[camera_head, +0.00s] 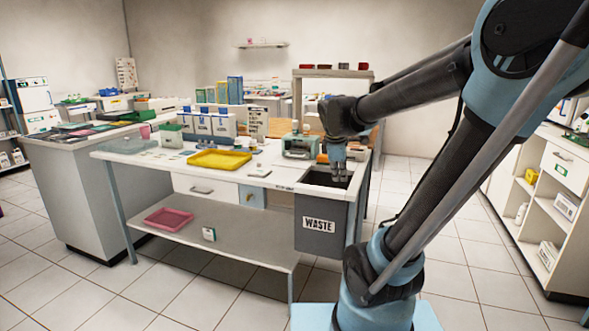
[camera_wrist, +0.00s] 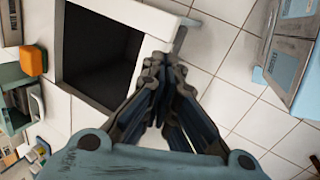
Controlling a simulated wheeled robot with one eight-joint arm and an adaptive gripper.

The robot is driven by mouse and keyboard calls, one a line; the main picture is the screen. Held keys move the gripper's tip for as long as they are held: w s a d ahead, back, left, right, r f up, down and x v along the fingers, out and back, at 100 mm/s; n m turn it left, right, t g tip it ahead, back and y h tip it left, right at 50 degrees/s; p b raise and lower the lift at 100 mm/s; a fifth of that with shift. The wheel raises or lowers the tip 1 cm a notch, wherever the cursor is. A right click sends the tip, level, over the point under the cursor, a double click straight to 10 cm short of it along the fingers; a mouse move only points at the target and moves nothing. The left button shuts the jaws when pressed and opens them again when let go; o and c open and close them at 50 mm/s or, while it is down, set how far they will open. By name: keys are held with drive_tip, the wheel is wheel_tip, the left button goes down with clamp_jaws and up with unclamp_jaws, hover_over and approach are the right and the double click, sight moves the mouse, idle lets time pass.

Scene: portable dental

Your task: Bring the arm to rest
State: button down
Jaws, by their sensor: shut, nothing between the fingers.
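My gripper (camera_head: 338,176) is at the end of my outstretched arm, pointing down near the open waste bin (camera_head: 324,226) at the right end of the workbench. In the wrist view my gripper (camera_wrist: 163,62) has its fingertips together with nothing between them. The dark opening of the waste bin (camera_wrist: 98,60) shows to the left of the fingers there, and the fingertips appear over its right edge. My arm reaches in from the right side of the head view.
The workbench holds a yellow tray (camera_head: 219,160), a green-grey device (camera_head: 298,147) and an orange item (camera_wrist: 33,61) near the bin. A pink tray (camera_head: 168,219) lies on the lower shelf. A white shelf cabinet (camera_head: 558,205) stands at the right. Tiled floor lies clear between.

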drive_tip(key=s+d+f+m+g+y, duration=0.1)
drive_tip(key=s+d+f+m, duration=0.1)
drive_tip(key=s+f+m, duration=0.4)
drive_tip(key=s+d+f+m+y, duration=0.1)
drive_tip(key=s+f+m, duration=0.5)
drive_tip(key=s, duration=0.8)
drive_tip(key=d+m, duration=0.1)
drive_tip(key=m, duration=0.1)
drive_tip(key=shift+s+f+m+g, duration=0.15)
drive_tip(key=shift+f+m+g, duration=0.1)
drive_tip(key=shift+m+g, duration=0.15)
